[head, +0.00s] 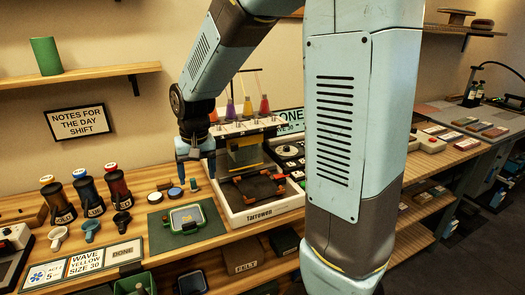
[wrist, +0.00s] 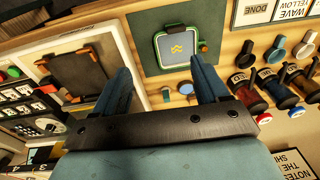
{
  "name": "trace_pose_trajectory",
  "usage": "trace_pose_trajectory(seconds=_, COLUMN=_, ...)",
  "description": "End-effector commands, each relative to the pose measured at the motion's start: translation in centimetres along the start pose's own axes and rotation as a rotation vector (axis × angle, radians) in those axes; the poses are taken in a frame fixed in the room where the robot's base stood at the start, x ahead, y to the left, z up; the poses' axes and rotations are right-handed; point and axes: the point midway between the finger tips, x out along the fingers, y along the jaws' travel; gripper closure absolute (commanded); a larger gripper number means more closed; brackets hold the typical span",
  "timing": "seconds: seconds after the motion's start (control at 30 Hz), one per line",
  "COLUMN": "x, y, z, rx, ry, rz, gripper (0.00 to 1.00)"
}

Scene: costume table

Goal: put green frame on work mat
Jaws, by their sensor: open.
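The green frame (head: 203,211) is a rounded square rim around a pale grey panel. It lies flat on the dark green work mat (head: 158,240) at the front of the table. In the wrist view the frame (wrist: 156,51) surrounds a panel with a yellow wave mark, and the mat (wrist: 144,28) shows around it. My gripper (head: 195,178) is above the table, just behind the frame and mat in the head view. In the wrist view my gripper (wrist: 161,70) has its fingers wide apart with nothing between them. The fingers look clear of the frame.
Several dark bottles (head: 89,192) and small cups stand left. Round pads (head: 175,192) lie behind the mat. A sign board (head: 82,265) lies at the front left.

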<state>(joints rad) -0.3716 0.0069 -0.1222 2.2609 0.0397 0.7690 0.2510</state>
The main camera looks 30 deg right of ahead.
Motion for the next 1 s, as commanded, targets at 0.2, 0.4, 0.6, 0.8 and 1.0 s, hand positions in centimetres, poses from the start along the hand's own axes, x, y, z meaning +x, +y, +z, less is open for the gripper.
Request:
trace_pose_trajectory(seconds=0.2, x=-5.5, y=3.5, z=2.9, rx=-0.006, ry=0.091, rz=-0.026, gripper=0.26)
trace_pose_trajectory(seconds=0.4, x=-9.5, y=6.3, z=6.2, rx=-0.014, ry=0.173, rz=-0.03, gripper=0.26)
trace_pose_trajectory(seconds=0.6, x=-12.5, y=8.7, z=10.0, rx=-0.025, ry=0.257, rz=-0.018, gripper=0.26)
trace_pose_trajectory(seconds=0.8, x=-14.7, y=10.5, z=13.9, rx=-0.033, ry=0.338, rz=0.011, gripper=0.26)
trace_pose_trajectory(seconds=1.0, x=-15.5, y=10.9, z=16.5, rx=-0.038, ry=0.386, rz=0.037, gripper=0.26)
